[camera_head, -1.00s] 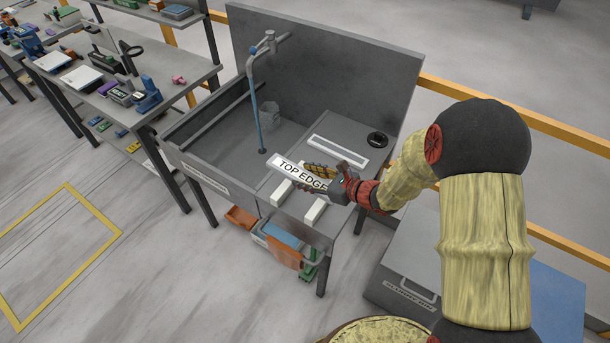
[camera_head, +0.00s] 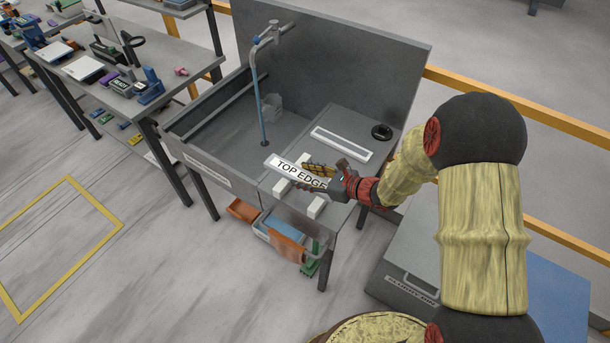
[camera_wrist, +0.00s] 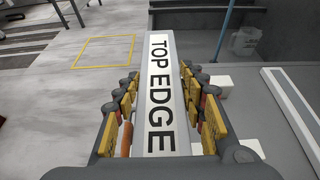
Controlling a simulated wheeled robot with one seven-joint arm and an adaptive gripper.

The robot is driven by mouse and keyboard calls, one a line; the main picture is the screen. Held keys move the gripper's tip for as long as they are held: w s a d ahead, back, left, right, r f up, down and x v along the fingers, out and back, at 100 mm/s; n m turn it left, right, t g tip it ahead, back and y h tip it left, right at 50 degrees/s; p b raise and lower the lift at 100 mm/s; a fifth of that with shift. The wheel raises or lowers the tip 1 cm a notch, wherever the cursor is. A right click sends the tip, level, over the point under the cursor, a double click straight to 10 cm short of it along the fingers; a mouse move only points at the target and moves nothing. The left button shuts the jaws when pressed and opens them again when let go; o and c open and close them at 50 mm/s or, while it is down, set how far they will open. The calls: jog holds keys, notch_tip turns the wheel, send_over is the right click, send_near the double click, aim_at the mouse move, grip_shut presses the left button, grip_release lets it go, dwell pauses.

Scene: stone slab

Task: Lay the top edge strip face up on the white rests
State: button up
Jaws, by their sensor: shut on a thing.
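The top edge strip (camera_head: 296,173) is a pale bar with a white label reading "TOP EDGE", and the label faces up. My gripper (camera_head: 325,178) is shut on the strip near its right end. In the wrist view the strip (camera_wrist: 160,85) runs lengthwise between the yellow-padded fingers of my gripper (camera_wrist: 160,115).
A white frame with a grey slot (camera_head: 341,144) and a black round object (camera_head: 381,132) lie farther back on the slab. A sink basin with a blue-hosed tap (camera_head: 263,110) is to the left. A clear cup (camera_head: 272,104) stands in the basin. Bins (camera_head: 284,237) hang below the front edge.

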jog(key=shift+f+b, duration=2.2)
jog(key=shift+f, duration=0.8)
jog(key=o, duration=1.6)
